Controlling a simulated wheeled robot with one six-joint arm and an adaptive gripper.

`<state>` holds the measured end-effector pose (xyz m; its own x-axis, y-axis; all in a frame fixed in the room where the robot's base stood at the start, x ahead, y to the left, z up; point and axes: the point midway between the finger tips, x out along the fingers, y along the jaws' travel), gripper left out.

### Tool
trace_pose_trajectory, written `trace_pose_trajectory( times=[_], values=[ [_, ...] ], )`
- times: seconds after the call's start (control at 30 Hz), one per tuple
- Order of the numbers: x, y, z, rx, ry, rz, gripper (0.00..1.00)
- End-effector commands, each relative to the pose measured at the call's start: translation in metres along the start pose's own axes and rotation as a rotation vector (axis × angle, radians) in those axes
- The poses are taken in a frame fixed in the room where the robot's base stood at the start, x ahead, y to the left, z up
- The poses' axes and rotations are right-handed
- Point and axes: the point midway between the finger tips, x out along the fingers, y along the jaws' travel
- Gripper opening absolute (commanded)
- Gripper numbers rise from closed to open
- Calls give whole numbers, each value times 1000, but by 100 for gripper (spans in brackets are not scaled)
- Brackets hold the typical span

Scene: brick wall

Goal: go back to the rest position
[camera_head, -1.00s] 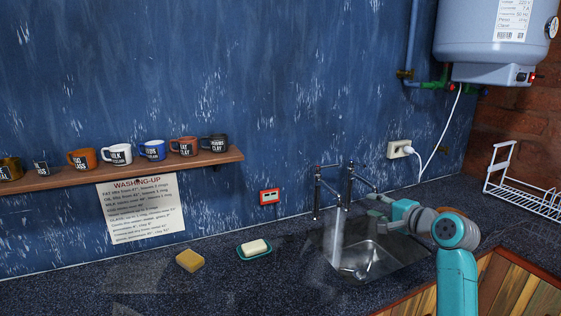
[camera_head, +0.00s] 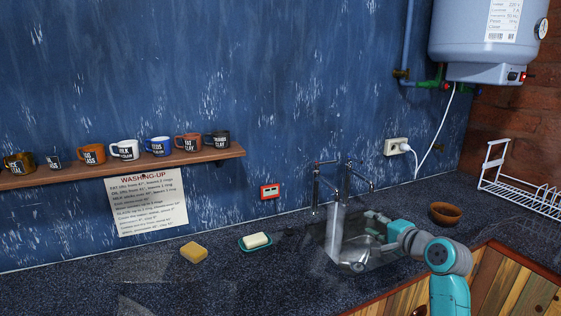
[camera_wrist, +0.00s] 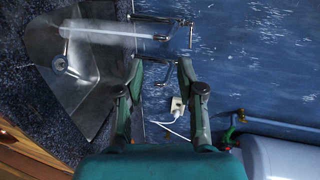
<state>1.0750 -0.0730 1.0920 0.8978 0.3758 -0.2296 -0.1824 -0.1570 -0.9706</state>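My gripper (camera_head: 373,225) is over the right part of the sink (camera_head: 350,262), right of the running water. Its teal wrist and arm come in from the lower right. In the wrist view my gripper (camera_wrist: 160,66) shows two dark fingers spread apart with nothing between them. The tap (camera_head: 330,185) stands at the back of the sink, and a stream of water (camera_head: 335,232) falls from it into the basin. The wrist view also shows the tap (camera_wrist: 160,38) and the stream (camera_wrist: 105,33).
A brown bowl (camera_head: 445,216) stands on the counter right of the sink. A white dish rack (camera_head: 520,190) is at the far right. A yellow sponge (camera_head: 194,252) and soap on a teal dish (camera_head: 256,242) lie left. Several mugs stand on the wooden shelf (camera_head: 110,172).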

Motion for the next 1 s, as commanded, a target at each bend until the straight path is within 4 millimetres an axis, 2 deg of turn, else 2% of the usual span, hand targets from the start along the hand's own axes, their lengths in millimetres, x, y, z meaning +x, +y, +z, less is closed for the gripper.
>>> trace_pose_trajectory(
  times=[0.27, 0.47, 0.7, 1.0],
  values=[
    [-5, 64, 22, -40, 46, 18, 38],
    [-20, 131, 48, -104, 101, 42, 38],
    [-50, 204, 85, -195, 163, 79, 38],
    [-105, 280, 132, -331, 227, 133, 38]
  ],
)
